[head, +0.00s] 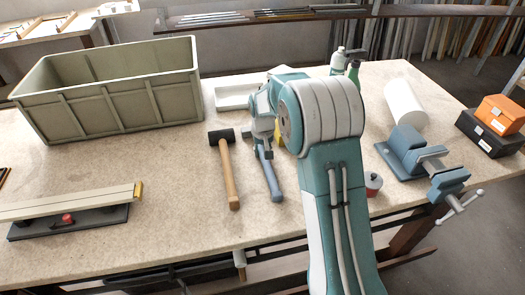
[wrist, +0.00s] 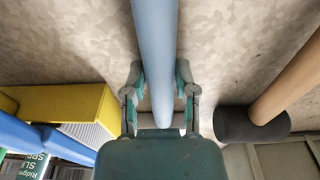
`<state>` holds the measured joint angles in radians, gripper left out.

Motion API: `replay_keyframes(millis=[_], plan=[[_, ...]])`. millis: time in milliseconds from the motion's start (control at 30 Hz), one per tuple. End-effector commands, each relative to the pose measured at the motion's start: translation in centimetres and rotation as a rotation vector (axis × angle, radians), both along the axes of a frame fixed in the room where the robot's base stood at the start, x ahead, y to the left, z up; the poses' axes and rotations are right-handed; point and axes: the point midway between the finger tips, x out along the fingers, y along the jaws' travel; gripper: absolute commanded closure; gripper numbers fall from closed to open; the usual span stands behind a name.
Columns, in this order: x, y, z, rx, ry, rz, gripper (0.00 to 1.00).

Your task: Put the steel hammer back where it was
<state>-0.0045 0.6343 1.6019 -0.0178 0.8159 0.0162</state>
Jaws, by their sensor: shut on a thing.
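The steel hammer shows as a blue handle (head: 269,175) in the head view, lying lengthwise between the wooden mallet and my arm. Its head is hidden by my gripper and arm. My gripper (head: 261,138) is over the handle's far part, shut on it. In the wrist view the blue handle (wrist: 155,45) runs from the top edge down between the two fingers of my gripper (wrist: 161,97). I cannot tell whether the hammer touches the table or is just above it.
A black-headed mallet (head: 224,165) lies close at left. A green-grey crate (head: 115,95) stands back left, and a white tray (head: 233,96) is behind. A yellow block (wrist: 65,103) is near the gripper. A blue vise (head: 410,155) and white roll (head: 405,103) are at right.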

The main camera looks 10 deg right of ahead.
Motion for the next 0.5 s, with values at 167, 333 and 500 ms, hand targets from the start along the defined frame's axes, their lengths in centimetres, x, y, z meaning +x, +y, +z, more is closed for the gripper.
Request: replay_keyframes(millis=[167, 333, 500], plan=[[-0.02, 0.02, -0.16, 0.0, 0.001, 0.0, 0.59], [-0.01, 0.02, -0.13, 0.0, 0.001, 0.0, 0.29], [-0.01, 0.02, -0.13, 0.0, 0.001, 0.0, 0.29]])
